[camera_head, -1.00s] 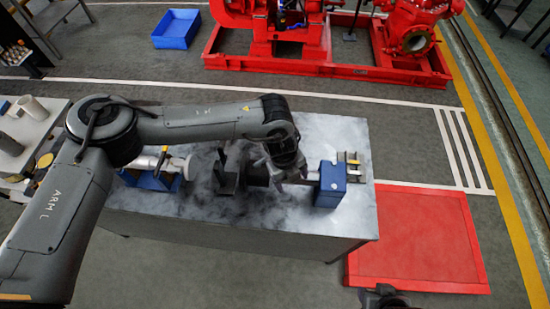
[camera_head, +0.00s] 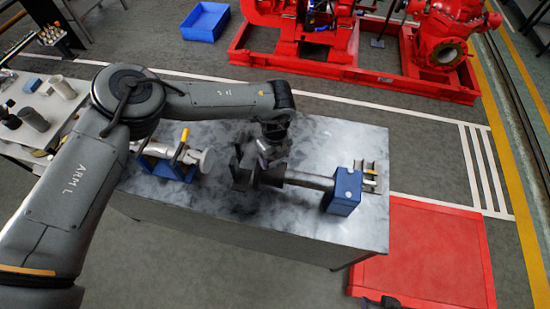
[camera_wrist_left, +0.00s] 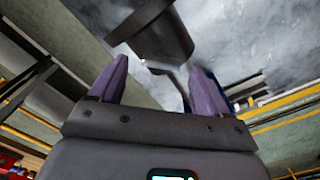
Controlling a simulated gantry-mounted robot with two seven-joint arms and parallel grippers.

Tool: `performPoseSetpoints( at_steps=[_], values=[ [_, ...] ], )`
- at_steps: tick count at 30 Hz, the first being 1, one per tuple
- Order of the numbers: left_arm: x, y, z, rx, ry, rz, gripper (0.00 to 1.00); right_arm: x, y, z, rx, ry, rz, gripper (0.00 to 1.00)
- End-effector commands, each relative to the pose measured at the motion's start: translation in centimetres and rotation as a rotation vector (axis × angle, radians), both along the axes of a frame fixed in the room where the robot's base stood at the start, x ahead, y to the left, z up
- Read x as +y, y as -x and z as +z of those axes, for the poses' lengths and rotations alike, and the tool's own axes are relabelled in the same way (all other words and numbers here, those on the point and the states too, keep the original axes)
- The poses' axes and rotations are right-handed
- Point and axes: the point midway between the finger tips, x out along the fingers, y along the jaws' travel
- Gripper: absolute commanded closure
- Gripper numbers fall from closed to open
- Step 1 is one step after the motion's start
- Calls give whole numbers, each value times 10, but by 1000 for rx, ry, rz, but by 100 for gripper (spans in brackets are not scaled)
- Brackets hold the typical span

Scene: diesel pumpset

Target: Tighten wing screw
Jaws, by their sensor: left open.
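I cannot make out the wing screw for certain in either view. On the metal-topped table (camera_head: 345,135), a dark bracket (camera_head: 243,170) stands near the middle. A grey shaft (camera_head: 310,181) runs right from beside it to a blue block (camera_head: 343,191). My left gripper (camera_head: 264,152) is at the bracket, and its fingertips are hard to separate from it there. In the left wrist view my left gripper (camera_wrist_left: 157,75) has its two fingers wide apart, with nothing gripped. A dark cylinder (camera_wrist_left: 160,38) lies just beyond the fingertips, between them in the picture.
A blue stand with a silver part and yellow handle (camera_head: 178,155) is at the table's left. A side table with cylinders (camera_head: 45,100) is farther left. A red mat (camera_head: 425,255) lies right of the table. A red pumpset (camera_head: 350,50) stands behind. Floor between is clear.

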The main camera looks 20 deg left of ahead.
Motion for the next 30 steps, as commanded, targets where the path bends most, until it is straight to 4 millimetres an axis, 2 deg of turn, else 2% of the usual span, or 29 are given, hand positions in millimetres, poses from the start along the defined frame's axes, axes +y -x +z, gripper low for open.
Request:
performPoseSetpoints(
  at_steps=[7, 18, 28, 30],
  values=[
    [0, 0, -21, 1, 1, 0, 23, 0, 0, 3, 0, 0, 0, 55],
    [-1, 0, -24, -1, 1, -1, 25, -2, 0, 3, 1, 8, 5, 55],
    [0, 0, -24, -1, 1, 0, 76, -2, 0, 3, 1, 10, 6, 55],
    [0, 0, -24, -1, 1, -1, 79, -2, 0, 3, 1, 10, 6, 55]
  ],
)
